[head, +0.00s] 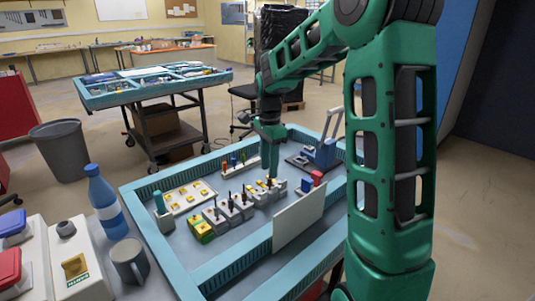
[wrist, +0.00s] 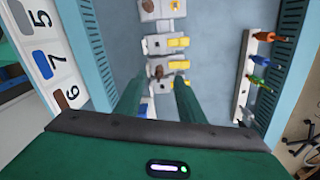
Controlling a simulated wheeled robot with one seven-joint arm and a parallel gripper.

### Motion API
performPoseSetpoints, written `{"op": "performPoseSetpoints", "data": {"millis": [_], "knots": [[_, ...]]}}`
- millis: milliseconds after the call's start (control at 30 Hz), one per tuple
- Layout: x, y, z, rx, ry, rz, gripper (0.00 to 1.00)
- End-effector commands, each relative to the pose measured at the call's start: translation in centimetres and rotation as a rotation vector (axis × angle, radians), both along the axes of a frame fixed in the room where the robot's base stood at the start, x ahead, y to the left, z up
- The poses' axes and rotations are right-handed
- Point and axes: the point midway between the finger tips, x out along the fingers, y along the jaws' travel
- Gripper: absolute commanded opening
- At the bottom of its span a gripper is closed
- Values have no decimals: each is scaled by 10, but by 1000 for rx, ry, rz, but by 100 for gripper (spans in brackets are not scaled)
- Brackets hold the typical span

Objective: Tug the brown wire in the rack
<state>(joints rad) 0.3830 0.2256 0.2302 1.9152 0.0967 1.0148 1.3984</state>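My gripper (head: 271,178) points down over a row of grey socket boxes (head: 236,206) in the blue-rimmed tray. In the wrist view its two fingers (wrist: 159,82) stand apart with nothing gripped. A small brown piece (wrist: 158,71) shows on a box between the fingertips; I cannot tell whether it is the brown wire's end. A white rack strip (wrist: 246,75) with orange (wrist: 265,37), green (wrist: 260,60) and blue (wrist: 258,81) pieces lies right of my gripper. It also shows in the head view (head: 240,168), left of my gripper. No brown wire shows clearly on that strip.
A white panel (head: 299,217) stands upright near the row; its other side shows numbers and colour bars (wrist: 45,52). A yellow-green block (head: 201,230) ends the row. A white block with yellow parts (head: 187,198) and a blue-grey device (head: 318,154) flank it.

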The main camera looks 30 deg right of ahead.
Motion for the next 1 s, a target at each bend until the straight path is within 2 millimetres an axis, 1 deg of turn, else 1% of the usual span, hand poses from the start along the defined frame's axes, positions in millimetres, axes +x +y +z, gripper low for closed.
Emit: {"op": "performPoseSetpoints", "data": {"millis": [33, 100, 233, 400, 633, 667, 700, 767, 800, 900, 933, 967, 1000], "knots": [[-1, 0, -8, 0, 1, 0, 36], [-1, 0, -16, 0, 2, 0, 36], [-1, 0, -28, 0, 1, 0, 36], [-1, 0, -34, -1, -1, 0, 36], [-1, 0, -34, -1, -1, 0, 36], [-1, 0, -34, -1, -1, 0, 33], [-1, 0, -34, -1, -1, 0, 24], [-1, 0, -34, 0, -1, 0, 9], [-1, 0, -34, 0, -1, 0, 0], [-1, 0, -34, 0, -1, 0, 0], [-1, 0, -34, 0, -1, 0, 5], [-1, 0, -34, 0, -1, 0, 0], [-1, 0, -34, 0, -1, 0, 0]]}}
